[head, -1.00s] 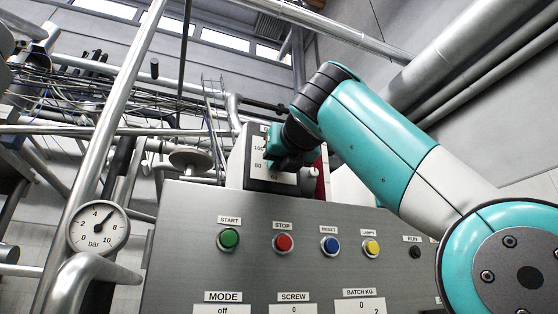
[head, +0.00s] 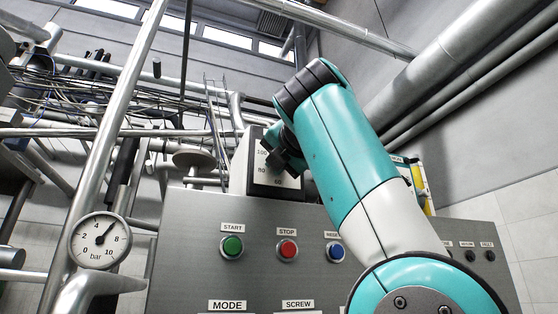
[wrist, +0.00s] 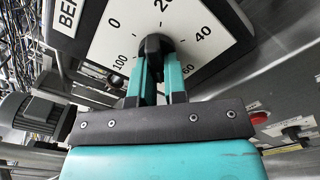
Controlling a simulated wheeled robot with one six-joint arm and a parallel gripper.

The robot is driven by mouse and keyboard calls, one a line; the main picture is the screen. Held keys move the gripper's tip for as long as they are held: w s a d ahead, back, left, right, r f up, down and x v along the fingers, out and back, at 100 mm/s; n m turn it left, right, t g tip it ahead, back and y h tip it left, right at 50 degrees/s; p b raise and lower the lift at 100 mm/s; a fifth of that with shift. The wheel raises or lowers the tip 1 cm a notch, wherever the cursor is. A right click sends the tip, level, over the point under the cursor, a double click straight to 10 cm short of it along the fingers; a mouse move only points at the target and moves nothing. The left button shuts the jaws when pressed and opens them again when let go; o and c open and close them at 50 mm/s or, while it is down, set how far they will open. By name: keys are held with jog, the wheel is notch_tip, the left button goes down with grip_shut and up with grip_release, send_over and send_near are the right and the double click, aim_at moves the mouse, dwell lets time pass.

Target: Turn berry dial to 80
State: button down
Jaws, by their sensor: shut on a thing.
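The berry dial's white plate (wrist: 205,32) fills the upper wrist view, with 0, 20, 40, 60 and 100 around it and a label cut off after "BER". Its black knob (wrist: 155,44) sits between the two teal fingers of my gripper (wrist: 158,66), which is shut on it. The 80 mark is hidden behind the fingers there. In the head view the dial plate (head: 264,178) shows 100, 80 and 60, with my gripper (head: 284,153) in front of it. I cannot tell which number the knob points to.
A steel panel below the dial carries a green start button (head: 232,246), a red stop button (head: 287,250) and a blue button (head: 335,252). A pressure gauge (head: 99,240) and pipes stand at the left. My arm covers part of the panel's right side.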

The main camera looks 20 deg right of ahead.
jog(key=shift+a, duration=0.1)
dwell(0.5)
jog(key=c, duration=1.2)
grip_release()
jog(key=shift+o, duration=0.2)
